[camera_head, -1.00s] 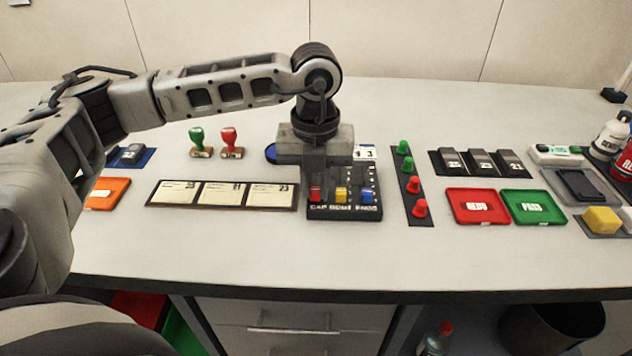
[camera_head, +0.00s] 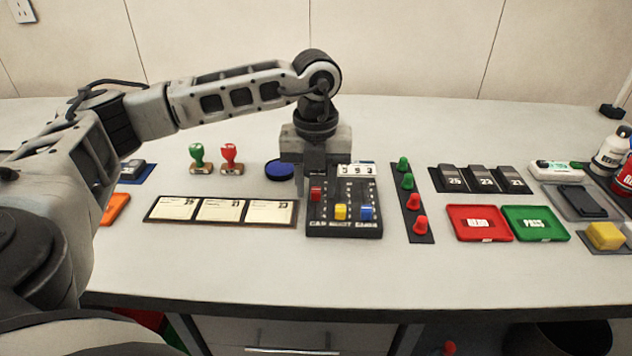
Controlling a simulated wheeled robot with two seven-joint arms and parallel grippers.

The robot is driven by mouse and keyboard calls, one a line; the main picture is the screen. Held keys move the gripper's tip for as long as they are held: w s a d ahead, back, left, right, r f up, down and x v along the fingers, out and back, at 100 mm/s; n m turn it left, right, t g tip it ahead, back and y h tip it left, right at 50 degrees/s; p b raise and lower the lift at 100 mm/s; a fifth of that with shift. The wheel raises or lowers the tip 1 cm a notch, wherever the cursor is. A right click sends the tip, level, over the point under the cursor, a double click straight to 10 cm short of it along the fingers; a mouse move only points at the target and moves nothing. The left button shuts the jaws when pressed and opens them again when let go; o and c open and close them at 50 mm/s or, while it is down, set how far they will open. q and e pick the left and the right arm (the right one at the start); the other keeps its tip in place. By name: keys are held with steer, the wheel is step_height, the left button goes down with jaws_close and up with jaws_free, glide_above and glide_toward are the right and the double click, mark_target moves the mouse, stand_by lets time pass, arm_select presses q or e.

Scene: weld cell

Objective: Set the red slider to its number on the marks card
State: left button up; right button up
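The slider board (camera_head: 343,228) is a dark block with three slots and small marks, lying on the bench. The red slider (camera_head: 316,194) stands in the left slot, farther up than the yellow slider (camera_head: 340,212) and the blue slider (camera_head: 365,213), which are near the front end. The white marks card (camera_head: 356,170) is at the board's back edge; its small digits look like 3, 9, 3. My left gripper (camera_head: 313,180) points down over the left slot, its fingers just behind or at the red slider. Whether they touch it or are closed is unclear. My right gripper is out of view.
A card strip (camera_head: 220,222) lies left of the board, and a dark strip with green and red knobs (camera_head: 412,200) is close on its right. The bench front is clear.

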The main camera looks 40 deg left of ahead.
mark_target(316, 188)
arm_select(q)
step_height(316, 188, up, 16)
steer(key=p, duration=0.1)
steer(key=shift+p, duration=0.3)
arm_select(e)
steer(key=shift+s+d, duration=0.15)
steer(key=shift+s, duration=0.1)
arm_select(q)
steer(key=shift+f, duration=0.15)
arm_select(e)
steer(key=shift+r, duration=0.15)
